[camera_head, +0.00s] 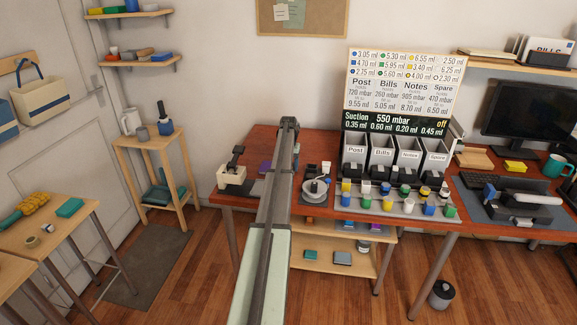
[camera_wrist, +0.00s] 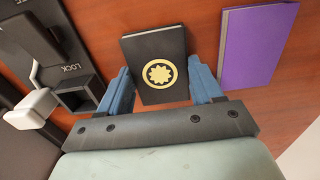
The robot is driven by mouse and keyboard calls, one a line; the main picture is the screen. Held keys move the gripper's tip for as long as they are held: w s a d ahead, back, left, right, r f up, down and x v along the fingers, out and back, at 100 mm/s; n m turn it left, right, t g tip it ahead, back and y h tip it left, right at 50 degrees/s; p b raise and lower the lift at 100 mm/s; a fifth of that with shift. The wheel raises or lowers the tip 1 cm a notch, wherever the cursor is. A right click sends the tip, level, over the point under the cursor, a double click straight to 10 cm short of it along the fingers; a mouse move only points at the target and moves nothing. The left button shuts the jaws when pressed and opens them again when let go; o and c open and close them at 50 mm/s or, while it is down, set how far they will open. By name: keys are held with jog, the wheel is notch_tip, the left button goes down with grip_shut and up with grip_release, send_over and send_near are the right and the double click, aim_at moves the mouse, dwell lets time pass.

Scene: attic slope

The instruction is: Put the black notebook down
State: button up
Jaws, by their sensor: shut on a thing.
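In the wrist view, the black notebook (camera_wrist: 158,52) has a pale yellow round emblem with a star-like shape on its cover. It sits between the two blue fingers of my gripper (camera_wrist: 160,88), which is shut on it. The reddish-brown desk top (camera_wrist: 204,14) shows behind it; I cannot tell whether the notebook touches the desk. In the head view, my arm hides the notebook and the gripper. The desk (camera_head: 262,140) also shows there.
A purple book (camera_wrist: 257,45) lies right of the notebook. A dark device marked LOCK (camera_wrist: 72,45) with a white lever stands close on the left. In the head view, labelled bins (camera_head: 382,157) and several small coloured-capped bottles stand to the right of my arm.

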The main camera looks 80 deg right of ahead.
jog(key=o, duration=1.2)
notch_tip(320, 180, up, 12)
jog(key=shift+r, duration=0.1)
